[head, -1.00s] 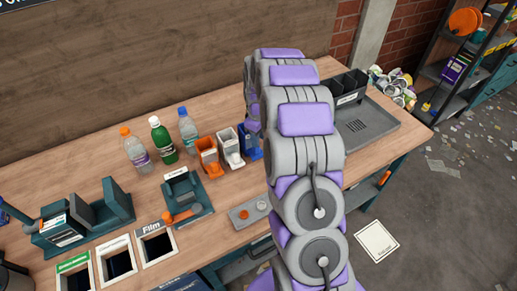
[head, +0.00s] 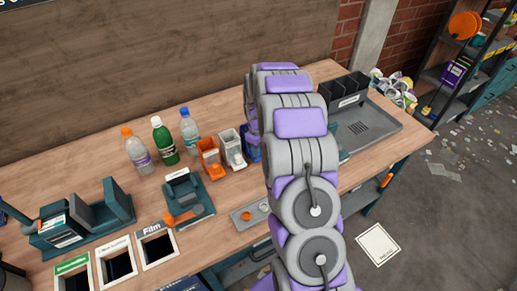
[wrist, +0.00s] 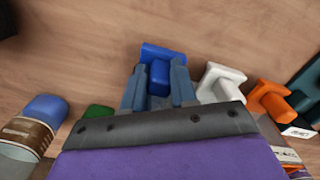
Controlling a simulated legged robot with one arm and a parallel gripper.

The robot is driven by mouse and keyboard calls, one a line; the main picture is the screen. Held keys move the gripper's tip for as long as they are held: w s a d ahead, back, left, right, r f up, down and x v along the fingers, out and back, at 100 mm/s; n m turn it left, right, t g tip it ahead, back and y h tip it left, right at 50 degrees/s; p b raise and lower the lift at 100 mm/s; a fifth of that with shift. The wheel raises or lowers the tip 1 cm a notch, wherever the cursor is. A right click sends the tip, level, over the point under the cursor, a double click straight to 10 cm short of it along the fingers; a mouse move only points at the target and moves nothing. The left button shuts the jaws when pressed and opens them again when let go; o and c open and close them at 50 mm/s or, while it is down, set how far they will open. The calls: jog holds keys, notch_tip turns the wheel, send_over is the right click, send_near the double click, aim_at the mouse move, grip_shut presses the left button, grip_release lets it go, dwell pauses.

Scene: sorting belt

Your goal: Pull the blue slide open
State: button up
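The blue slide (wrist: 160,58) stands on the wooden bench, a blue block with a wider back part, in the upper middle of the wrist view. My gripper (wrist: 157,86) has its two grey-blue fingers spread, one on each side of the slide's narrow front part. A small gap shows beside the left finger; contact on the right is unclear. The slide's lower front is hidden by my wrist. In the head view the blue slide (head: 253,152) shows only partly, at the right end of a row, and my gripper is hidden behind my arm.
A white slide unit (head: 233,148) and an orange one (head: 209,160) stand left of the blue one. Three bottles (head: 164,141) stand further left. Bare bench lies behind.

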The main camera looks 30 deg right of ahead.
grip_shut()
jog(key=s+p, duration=0.2)
jog(key=s, duration=0.3)
jog(key=shift+s+d+r, duration=0.1)
jog(key=shift+s+d, duration=0.05)
jog(key=shift+s, duration=0.4)
jog(key=shift+o, duration=1.7)
grip_release()
jog(key=shift+o, duration=0.7)
jog(key=shift+s, duration=0.15)
